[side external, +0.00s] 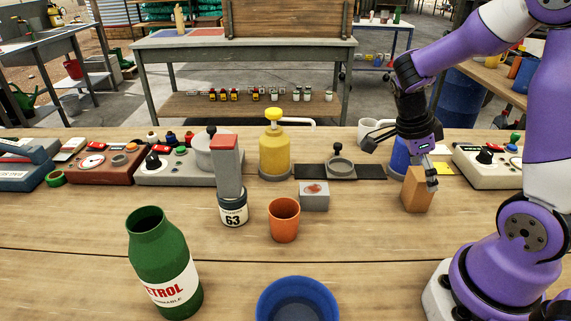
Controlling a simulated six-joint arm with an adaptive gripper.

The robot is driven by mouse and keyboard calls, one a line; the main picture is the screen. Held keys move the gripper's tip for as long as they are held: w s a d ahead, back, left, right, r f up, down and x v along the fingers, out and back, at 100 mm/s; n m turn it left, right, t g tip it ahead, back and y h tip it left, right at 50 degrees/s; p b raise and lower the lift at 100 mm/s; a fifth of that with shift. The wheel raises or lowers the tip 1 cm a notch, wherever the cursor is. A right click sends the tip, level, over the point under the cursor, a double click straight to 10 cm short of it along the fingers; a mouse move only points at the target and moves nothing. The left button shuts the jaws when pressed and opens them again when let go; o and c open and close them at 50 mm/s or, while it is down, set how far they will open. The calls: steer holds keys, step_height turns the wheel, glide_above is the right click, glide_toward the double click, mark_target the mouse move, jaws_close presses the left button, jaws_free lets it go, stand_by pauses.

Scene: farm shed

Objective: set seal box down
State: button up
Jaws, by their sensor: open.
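No box here carries a readable name, so I cannot tell for sure which is the seal box. A small grey box (314,199) with a reddish oval mark on top sits on the bench near the middle. A tan block-like box (415,194) stands at the right. My gripper (402,163) is open, with one finger out to the left and the other down by the tan box's upper right side. I cannot tell whether that finger touches it. A tall grey box with a red top (228,165) stands on a can marked 63 (233,212).
An orange cup (284,220), a green petrol bottle (162,262) and a blue bowl (297,301) stand towards the front. A yellow pump bottle (274,150), a dark mat (370,171) and control boxes (175,167) line the back. Bare wood lies at front centre-right.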

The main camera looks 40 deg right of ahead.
steer(key=v, duration=1.1)
steer(key=a+n+t+y, duration=0.3)
steer(key=a+n+t, duration=0.5)
steer(key=n, duration=1.9)
steer(key=s+a, duration=0.1)
steer(key=a, duration=0.4)
steer(key=shift+a+r+t, duration=0.25)
steer(key=shift+r+t, duration=0.1)
steer(key=shift+t, duration=0.05)
